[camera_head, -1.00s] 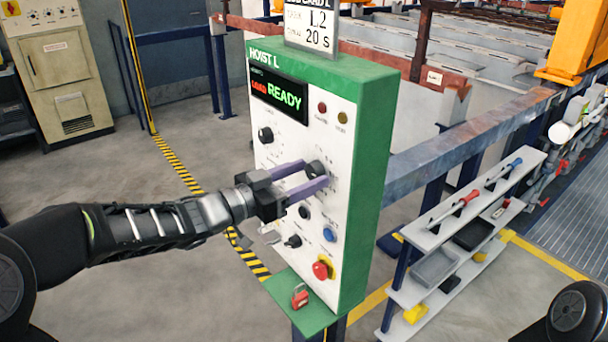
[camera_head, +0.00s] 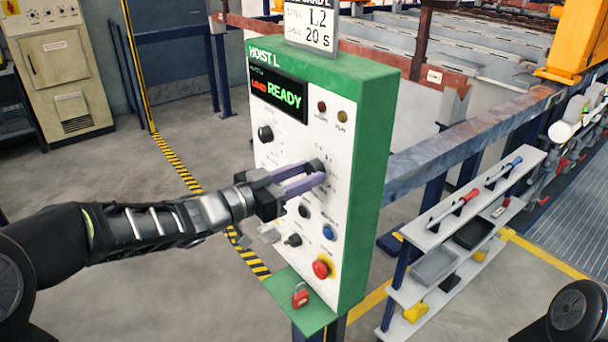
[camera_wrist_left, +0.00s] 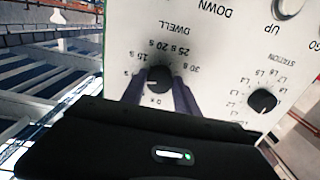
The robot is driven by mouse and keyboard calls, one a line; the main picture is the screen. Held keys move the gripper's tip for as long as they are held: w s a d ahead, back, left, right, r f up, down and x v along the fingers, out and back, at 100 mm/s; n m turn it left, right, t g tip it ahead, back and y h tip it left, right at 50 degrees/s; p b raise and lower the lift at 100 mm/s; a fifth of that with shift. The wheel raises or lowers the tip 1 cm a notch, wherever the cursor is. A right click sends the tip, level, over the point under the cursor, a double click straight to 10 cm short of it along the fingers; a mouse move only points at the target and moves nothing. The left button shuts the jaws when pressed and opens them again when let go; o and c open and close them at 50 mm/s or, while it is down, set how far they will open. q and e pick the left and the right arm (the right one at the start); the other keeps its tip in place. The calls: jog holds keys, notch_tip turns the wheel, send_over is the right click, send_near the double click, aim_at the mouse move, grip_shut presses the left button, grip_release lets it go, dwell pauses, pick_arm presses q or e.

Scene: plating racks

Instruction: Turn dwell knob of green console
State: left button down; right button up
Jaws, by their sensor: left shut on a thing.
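The green console (camera_head: 367,180) stands upright with a white front panel, headed "HOIST L". Its display (camera_head: 279,96) shows "LOAD" in red and "READY" in green. The black dwell knob (camera_wrist_left: 159,80) sits in the left wrist view below the upside-down word "DWELL", inside a scale with marks such as 15, 20, 25 and 30 s. My left gripper (camera_head: 318,173) has its purple fingers on either side of this knob and is shut on it. In the head view the fingers partly hide the knob. The right gripper is not in view.
A station knob (camera_wrist_left: 262,101) is beside the dwell knob in the wrist view. Another black knob (camera_head: 265,134), a blue button (camera_head: 328,232) and a red emergency button (camera_head: 321,269) share the panel. A red padlock (camera_head: 300,295) is on the green ledge. A shelf rack (camera_head: 476,200) stands at right.

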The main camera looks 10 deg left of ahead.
pick_arm(q)
jog(key=m+b, duration=0.5)
jog(key=m, duration=0.1)
jog(key=m+b, duration=0.5)
jog(key=m, duration=0.1)
jog(key=shift+w+a+f, duration=0.1)
jog(key=shift+f, duration=0.05)
jog(key=shift+m+b, duration=1.2)
jog(key=shift+m, duration=0.7)
jog(key=shift+r, duration=0.2)
jog(key=c, duration=0.9)
grip_release()
